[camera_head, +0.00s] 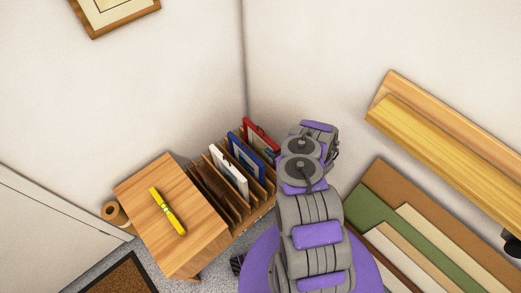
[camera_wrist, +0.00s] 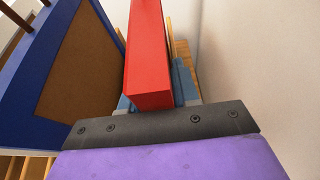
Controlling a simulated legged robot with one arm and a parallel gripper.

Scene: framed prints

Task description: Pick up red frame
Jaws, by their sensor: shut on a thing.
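The red frame (camera_head: 262,137) stands at the far right end of a wooden slotted rack, partly hidden behind my arm. In the wrist view the red frame (camera_wrist: 146,58) is edge-on, between the blue-grey fingers of my gripper (camera_wrist: 155,98). My gripper is shut on it. In the head view my gripper is hidden behind my arm.
A blue frame (camera_head: 247,158) stands in the rack beside the red one, and in the wrist view the blue frame (camera_wrist: 45,130) is close on the left. A white frame (camera_head: 229,174) is farther left. A wooden cabinet top (camera_head: 150,187) holds a yellow marker (camera_head: 167,210). Walls stand close behind and right.

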